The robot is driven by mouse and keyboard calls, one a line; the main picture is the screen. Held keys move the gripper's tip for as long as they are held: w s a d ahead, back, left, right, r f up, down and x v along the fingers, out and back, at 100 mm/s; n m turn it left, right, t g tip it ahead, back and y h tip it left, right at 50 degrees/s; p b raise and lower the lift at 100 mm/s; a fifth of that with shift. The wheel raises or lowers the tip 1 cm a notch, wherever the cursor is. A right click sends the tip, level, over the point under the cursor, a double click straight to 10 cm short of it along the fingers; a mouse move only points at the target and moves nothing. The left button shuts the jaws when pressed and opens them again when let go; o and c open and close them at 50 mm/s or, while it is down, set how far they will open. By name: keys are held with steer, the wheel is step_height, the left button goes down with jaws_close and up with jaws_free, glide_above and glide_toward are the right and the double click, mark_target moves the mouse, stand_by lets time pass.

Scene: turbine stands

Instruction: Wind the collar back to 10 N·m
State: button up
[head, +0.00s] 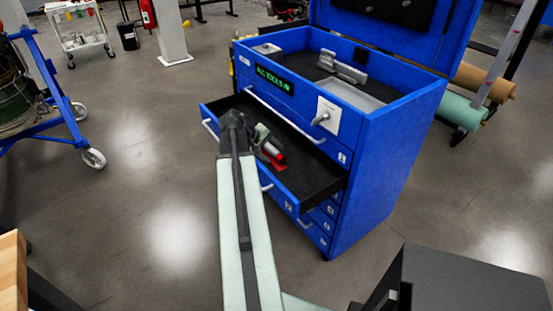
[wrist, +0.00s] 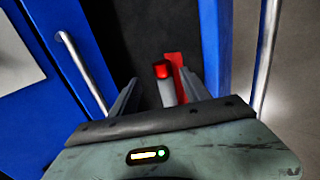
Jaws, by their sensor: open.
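A tool with a red end and a silver-grey shaft (wrist: 166,92) lies in the open drawer. It also shows in the head view (head: 272,152), partly hidden by my arm. I cannot make out a scale or tell which part is the collar. A flat red piece (wrist: 178,64) lies beside it, on its right in the wrist view. My gripper (wrist: 160,80) is open above the drawer. The tool shows between its two fingers, and I cannot tell whether they touch it. The gripper also shows in the head view (head: 262,136).
The blue tool cabinet (head: 395,155) stands with its lid up and this drawer (head: 318,175) pulled out. A green display (head: 273,80) and a white plate with a grey handle (head: 327,117) are on its front. A blue cart (head: 50,95) stands left; floor between is clear.

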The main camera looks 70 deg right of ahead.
mark_target(280, 158)
steer(key=b+x, duration=0.2)
steer(key=x, duration=0.1)
steer(key=b+x, duration=0.3)
steer(key=x, duration=0.1)
steer(key=shift+w+a+f, duration=0.1)
steer(key=shift+w+f, duration=0.1)
steer(key=shift+w, duration=0.05)
steer(key=shift+r, duration=0.15)
steer(key=shift+c, duration=0.3)
